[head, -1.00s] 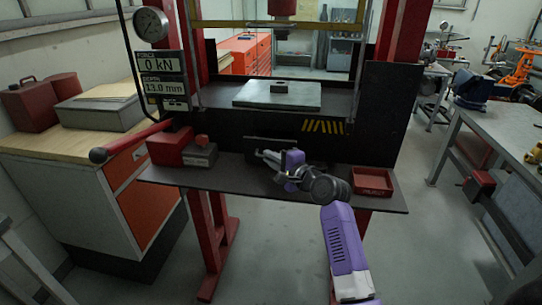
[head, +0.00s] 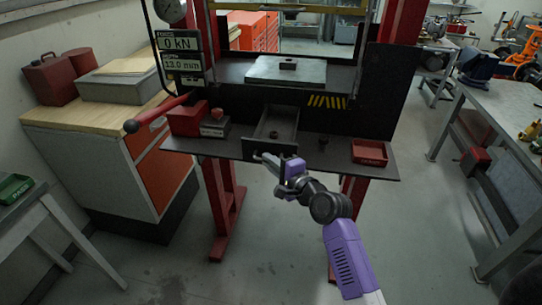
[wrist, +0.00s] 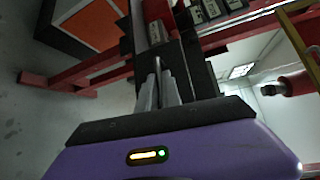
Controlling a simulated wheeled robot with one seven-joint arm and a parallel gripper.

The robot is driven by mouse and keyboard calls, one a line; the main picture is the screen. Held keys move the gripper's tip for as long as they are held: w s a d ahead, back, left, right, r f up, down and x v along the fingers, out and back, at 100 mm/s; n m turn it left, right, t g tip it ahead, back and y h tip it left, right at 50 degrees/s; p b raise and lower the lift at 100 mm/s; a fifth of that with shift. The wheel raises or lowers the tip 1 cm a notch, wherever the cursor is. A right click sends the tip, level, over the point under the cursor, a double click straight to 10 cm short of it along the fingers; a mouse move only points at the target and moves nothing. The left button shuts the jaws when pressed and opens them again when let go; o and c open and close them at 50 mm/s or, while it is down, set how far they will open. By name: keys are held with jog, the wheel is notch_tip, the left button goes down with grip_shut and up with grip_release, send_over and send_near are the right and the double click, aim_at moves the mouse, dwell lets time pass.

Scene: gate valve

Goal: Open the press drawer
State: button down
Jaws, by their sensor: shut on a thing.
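The press drawer (head: 262,127) is a dark tray under the press bed, pulled well out toward me with its inside showing. A small dark thing (head: 273,134) lies in it. My gripper (head: 260,157) is at the drawer's front face, shut on the drawer handle, which the fingers mostly hide. In the wrist view the gripper's fingers (wrist: 158,85) are close together on a thin bar against the dark drawer front.
The press shelf (head: 350,171) holds a red box (head: 186,120) at left, a red tray (head: 369,151) at right and a small dark knob (head: 323,141). A red lever (head: 160,113) sticks out at left. The floor before the press is clear.

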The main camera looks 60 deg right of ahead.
jog(key=c, duration=1.5)
grip_release()
jog(key=b+v, duration=0.1)
jog(key=v, duration=0.6)
jog(key=shift+s+a, duration=0.1)
jog(key=shift+s, duration=0.3)
